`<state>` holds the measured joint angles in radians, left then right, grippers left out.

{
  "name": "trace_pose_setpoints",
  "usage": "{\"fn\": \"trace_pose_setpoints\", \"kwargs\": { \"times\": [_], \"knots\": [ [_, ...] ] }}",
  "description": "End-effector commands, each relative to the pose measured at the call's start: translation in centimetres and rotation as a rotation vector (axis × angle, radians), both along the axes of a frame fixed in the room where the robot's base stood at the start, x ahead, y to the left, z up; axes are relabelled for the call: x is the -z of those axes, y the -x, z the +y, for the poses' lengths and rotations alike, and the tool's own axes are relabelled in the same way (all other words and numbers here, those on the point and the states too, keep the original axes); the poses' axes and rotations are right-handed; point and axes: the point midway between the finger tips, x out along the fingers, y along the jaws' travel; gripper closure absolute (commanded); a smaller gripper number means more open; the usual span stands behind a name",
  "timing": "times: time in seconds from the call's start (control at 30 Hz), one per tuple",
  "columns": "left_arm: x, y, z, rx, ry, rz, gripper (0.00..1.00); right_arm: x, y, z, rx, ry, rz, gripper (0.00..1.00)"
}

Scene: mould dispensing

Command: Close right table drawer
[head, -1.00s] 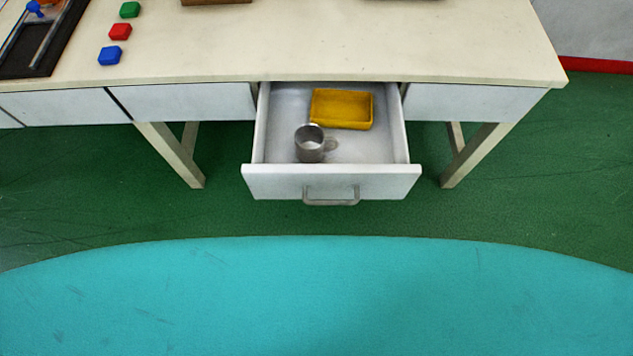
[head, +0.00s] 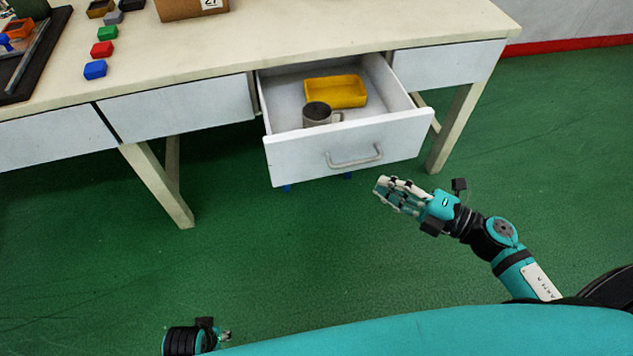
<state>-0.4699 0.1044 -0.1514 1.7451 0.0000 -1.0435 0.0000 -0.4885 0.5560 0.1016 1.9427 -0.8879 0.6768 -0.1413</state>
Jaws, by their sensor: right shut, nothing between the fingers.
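The right table drawer (head: 300,160) is pulled well out from the white table, its front panel toward me. A grey bar handle (head: 355,158) is on its front. Inside the drawer are a yellow tray (head: 336,91) and a grey mug (head: 318,115). My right gripper (head: 380,187) is shut and empty, just in front of and below the right part of the drawer front, apart from the handle. My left gripper (head: 226,336) shows only in small part at the bottom edge; its fingers are too small to read.
The table top (head: 300,40) carries blue (head: 95,70), red (head: 102,48) and green (head: 108,33) blocks, a dark tray at the left and a cardboard box (head: 190,8). Table legs (head: 160,185) stand either side of the drawer. The green floor in front is clear.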

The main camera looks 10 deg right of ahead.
Motion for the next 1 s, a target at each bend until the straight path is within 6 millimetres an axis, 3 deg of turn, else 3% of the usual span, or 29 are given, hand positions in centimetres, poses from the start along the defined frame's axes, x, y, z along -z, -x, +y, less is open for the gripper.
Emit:
{"fn": "trace_pose_setpoints", "kwargs": {
  "times": [0.23,0.63,0.8,1.0],
  "knots": [
    [-0.5,-0.2,0.0,-0.001,0.001,-0.003,0.71,-1.0,-0.7,2.0,-0.044,0.030,-0.039,1.00],
    [0.7,0.2,0.0,0.001,-0.001,0.002,0.71,-1.1,-6.4,8.1,-0.040,0.027,-0.039,1.00],
    [0.2,-0.1,-0.1,0.001,0.001,-0.003,0.71,-0.9,-9.0,8.1,-0.038,0.027,-0.037,1.00],
    [-0.5,-0.6,-0.1,0.000,0.002,-0.013,0.71,-0.9,-10.2,8.2,-0.038,0.028,-0.034,1.00]
  ]
}}
